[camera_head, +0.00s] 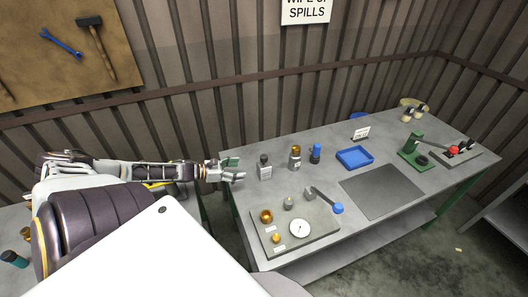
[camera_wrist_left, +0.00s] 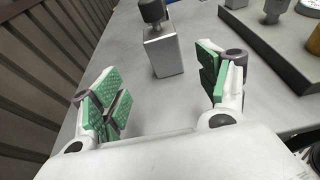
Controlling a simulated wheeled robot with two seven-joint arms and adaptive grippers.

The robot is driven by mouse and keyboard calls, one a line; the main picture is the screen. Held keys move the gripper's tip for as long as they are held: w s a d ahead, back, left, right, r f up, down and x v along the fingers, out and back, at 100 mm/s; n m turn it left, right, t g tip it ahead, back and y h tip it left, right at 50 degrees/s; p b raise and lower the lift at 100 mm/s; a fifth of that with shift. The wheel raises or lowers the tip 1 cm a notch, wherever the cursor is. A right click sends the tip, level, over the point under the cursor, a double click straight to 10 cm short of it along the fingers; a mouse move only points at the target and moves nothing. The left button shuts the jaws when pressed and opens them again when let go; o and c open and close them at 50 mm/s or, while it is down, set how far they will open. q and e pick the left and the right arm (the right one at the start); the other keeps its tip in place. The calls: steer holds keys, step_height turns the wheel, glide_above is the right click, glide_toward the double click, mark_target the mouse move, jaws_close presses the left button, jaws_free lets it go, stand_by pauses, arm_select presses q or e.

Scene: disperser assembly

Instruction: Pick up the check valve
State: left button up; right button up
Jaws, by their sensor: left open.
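My left gripper (camera_head: 235,169) reaches in at the left end of the workbench, open and empty. In the left wrist view its two green-padded fingers (camera_wrist_left: 163,88) stand wide apart. A grey rectangular block with a dark round top (camera_head: 264,168) stands upright just beyond the fingertips, apart from them. In the left wrist view the same block (camera_wrist_left: 164,56) is ahead, between the finger directions. To its right stand a silver and brass part (camera_head: 295,157) and a blue and dark cylinder (camera_head: 316,153). I cannot tell for certain which part is the check valve. My right gripper is not in view.
A grey board (camera_head: 325,237) with brass parts, a white gauge (camera_head: 299,229) and a blue-ended lever (camera_head: 337,208) lies at the bench front. A blue tray (camera_head: 354,157), dark mat (camera_head: 382,191) and green press (camera_head: 413,153) are further right. A ribbed wall stands behind.

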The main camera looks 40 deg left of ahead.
mark_target(258, 168)
arm_select(q)
steer(key=shift+x, duration=1.1)
steer(key=shift+b+x, duration=1.65)
steer(key=shift+b, duration=0.7)
steer(key=shift+b+x, duration=1.1)
steer(key=shift+b, duration=0.35)
steer(key=shift+d, duration=0.1)
